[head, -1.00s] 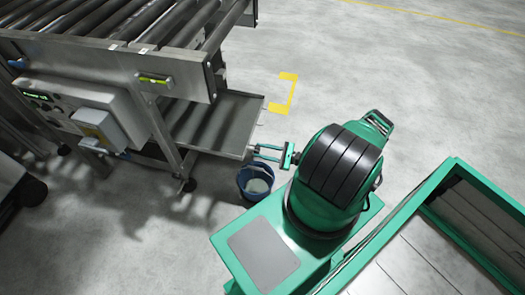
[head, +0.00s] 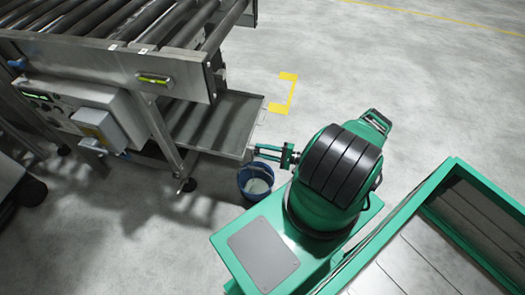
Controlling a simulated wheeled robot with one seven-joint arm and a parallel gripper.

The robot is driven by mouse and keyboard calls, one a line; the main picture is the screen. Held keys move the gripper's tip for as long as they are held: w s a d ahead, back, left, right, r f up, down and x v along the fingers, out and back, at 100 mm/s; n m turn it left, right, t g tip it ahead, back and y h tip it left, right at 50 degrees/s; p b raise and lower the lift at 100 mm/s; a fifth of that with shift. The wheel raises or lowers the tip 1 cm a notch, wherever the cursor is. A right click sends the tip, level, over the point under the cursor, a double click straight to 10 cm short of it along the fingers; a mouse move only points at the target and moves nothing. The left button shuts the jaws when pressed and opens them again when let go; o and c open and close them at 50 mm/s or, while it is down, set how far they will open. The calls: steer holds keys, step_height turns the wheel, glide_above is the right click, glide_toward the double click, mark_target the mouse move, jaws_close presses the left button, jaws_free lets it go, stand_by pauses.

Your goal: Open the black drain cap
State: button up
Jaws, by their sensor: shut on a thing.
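My gripper (head: 268,152) is at the front right corner of the grey drip tray (head: 211,122), just above the blue bucket (head: 246,192). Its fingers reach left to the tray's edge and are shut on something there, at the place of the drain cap. The black drain cap itself cannot be made out; it is hidden or too small at this distance. The bucket stands on the floor below the tray corner, with pale contents inside.
The washer's steel frame with rollers (head: 130,18) rises above the tray. A control box (head: 98,127) is on its left side. A yellow floor mark (head: 291,94) lies behind the tray corner. The floor at the upper right is clear.

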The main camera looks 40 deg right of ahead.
steer(key=shift+d+f+n, duration=0.1)
steer(key=shift+d+n, duration=0.15)
steer(key=shift+n, duration=0.35)
steer(key=o, duration=0.9)
steer(key=shift+o, duration=0.7)
steer(key=shift+a, duration=0.15)
steer(key=v, duration=1)
steer(key=shift+s+d, duration=0.3)
